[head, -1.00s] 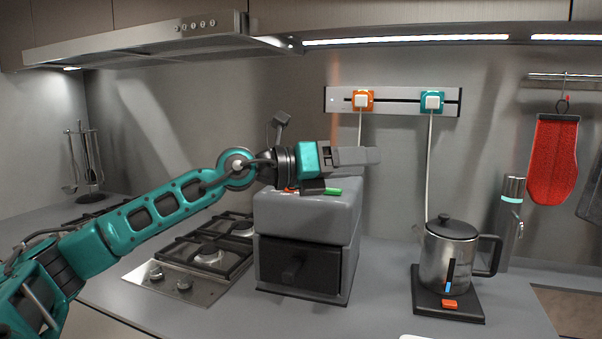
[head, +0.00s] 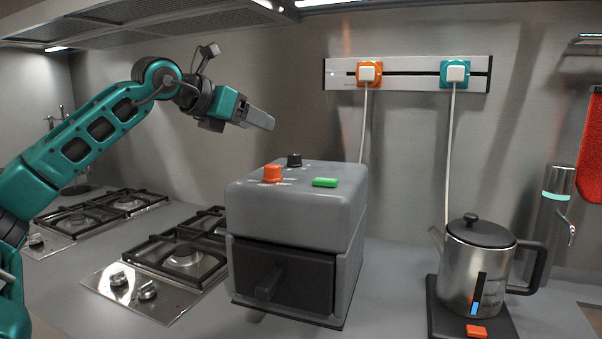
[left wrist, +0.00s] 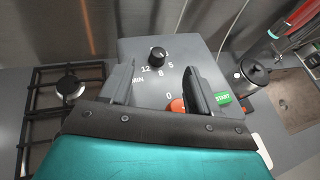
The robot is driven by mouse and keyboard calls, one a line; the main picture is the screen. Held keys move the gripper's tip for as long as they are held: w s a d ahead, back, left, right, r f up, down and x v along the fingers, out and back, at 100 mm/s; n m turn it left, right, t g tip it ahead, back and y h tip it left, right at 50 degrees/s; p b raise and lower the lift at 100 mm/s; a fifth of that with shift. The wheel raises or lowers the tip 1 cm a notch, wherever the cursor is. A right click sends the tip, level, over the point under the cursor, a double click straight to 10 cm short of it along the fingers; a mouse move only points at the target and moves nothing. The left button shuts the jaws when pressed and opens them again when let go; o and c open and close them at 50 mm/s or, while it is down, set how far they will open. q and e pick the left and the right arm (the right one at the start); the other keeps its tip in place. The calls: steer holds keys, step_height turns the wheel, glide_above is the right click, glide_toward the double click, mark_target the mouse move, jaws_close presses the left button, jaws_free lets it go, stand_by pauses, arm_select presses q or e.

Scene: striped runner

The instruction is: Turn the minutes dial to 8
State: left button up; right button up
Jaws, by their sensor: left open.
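A grey box-shaped appliance (head: 335,215) stands on the counter, with a dark front drawer (head: 285,275). On its top are a black dial (head: 294,160), an orange dial (head: 272,173) and a green button (head: 325,182).
Gas burners (head: 185,255) lie to the left. A kettle (head: 478,265) stands on a dark base at the right. A wall rail (head: 410,75) holds two plugs with hanging cords. A range hood (head: 150,20) hangs above my left arm.

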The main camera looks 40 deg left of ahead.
mark_target(289, 155)
arm_select(q)
steer(key=f+b, duration=0.1)
steer(key=s+f+b, duration=0.1)
steer(key=f, duration=0.1)
steer(key=shift+s+d, duration=0.15)
steer(key=shift+s, duration=0.05)
steer(key=shift+f+b, duration=0.35)
steer(key=shift+b, duration=0.1)
steer(key=shift+w+f, duration=0.15)
steer(key=shift+w, duration=0.35)
steer(key=p+x, duration=0.1)
steer(key=x, duration=1)
steer(key=shift+w+p, duration=0.2)
steer(key=shift+p, duration=0.15)
steer(key=shift+w+f, duration=0.2)
steer(key=shift+w, duration=0.15)
